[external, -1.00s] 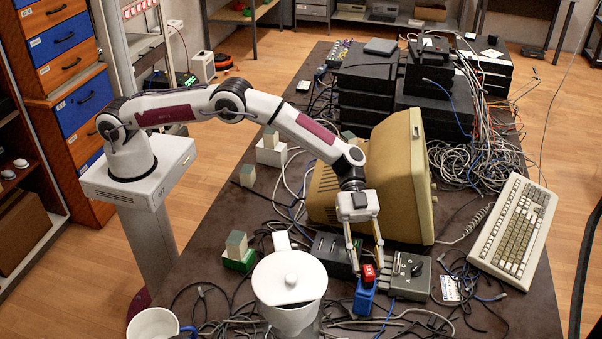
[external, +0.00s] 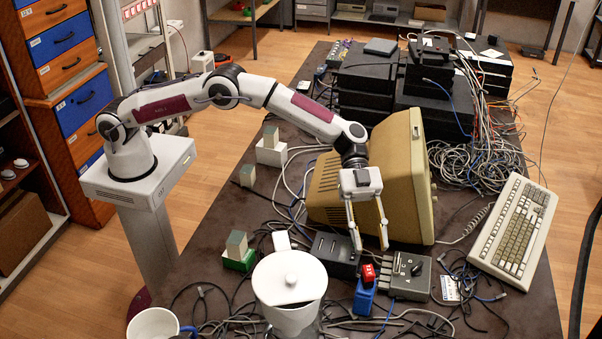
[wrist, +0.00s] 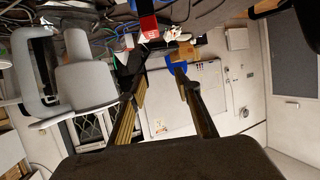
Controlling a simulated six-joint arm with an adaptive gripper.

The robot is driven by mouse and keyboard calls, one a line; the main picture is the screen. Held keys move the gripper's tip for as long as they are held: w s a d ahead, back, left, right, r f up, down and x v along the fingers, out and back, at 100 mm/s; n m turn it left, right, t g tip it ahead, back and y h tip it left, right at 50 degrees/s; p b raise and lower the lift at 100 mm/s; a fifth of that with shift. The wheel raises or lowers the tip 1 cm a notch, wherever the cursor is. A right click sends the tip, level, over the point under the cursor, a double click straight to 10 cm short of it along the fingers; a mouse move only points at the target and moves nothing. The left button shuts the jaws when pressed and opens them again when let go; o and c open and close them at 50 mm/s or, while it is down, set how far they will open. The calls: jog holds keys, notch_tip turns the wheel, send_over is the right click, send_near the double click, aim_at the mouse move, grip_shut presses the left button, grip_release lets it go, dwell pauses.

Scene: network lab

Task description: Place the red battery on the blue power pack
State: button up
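The red battery (external: 368,273) sits on top of the blue power pack (external: 364,298) at the front of the table. My gripper (external: 371,248) is open and empty, a little above and apart from the battery. In the wrist view the red battery (wrist: 149,28) shows at the top, beyond the two spread fingers of my gripper (wrist: 160,75). A blue patch (wrist: 177,62) shows near the right fingertip there; I cannot tell if it is the power pack.
A grey switch box (external: 410,275) stands right of the power pack and a black box (external: 335,252) behind left. A white lidded pot (external: 289,283) is at the front left. A beige monitor (external: 395,180) stands behind my gripper. Loose cables surround the pack.

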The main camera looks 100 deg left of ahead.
dwell(0.4)
jog(key=w+a+r+n+t+y, duration=0.2)
jog(key=a+r+t, duration=0.2)
jog(key=r, duration=0.7)
jog(key=w+a+r+n+t+y, duration=0.15)
jog(key=a+r+t, duration=0.25)
jog(key=r, duration=0.7)
jog(key=s+a+r+n+t+y, duration=0.2)
jog(key=s+a+r+n+y, duration=0.5)
jog(key=s+a+r, duration=0.4)
jog(key=s+a+f+n+g+y, duration=0.1)
jog(key=s+a+f+g+y, duration=0.15)
jog(key=s, duration=0.85)
jog(key=s+a+f+n+g+y, duration=0.15)
jog(key=s+a+f, duration=0.25)
jog(key=s, duration=0.7)
jog(key=s+d+f+g, duration=0.1)
jog(key=s+f, duration=0.3)
jog(key=s, duration=0.4)
jog(key=s+d+f+g+h, duration=0.1)
jog(key=s+d+f+g, duration=0.1)
jog(key=s+f, duration=0.3)
jog(key=s+d+f+g+h, duration=0.1)
jog(key=s+f, duration=0.4)
jog(key=s, duration=0.8)
jog(key=shift+d+n+g, duration=0.3)
jog(key=shift+d+g, duration=0.25)
jog(key=shift+g, duration=0.15)
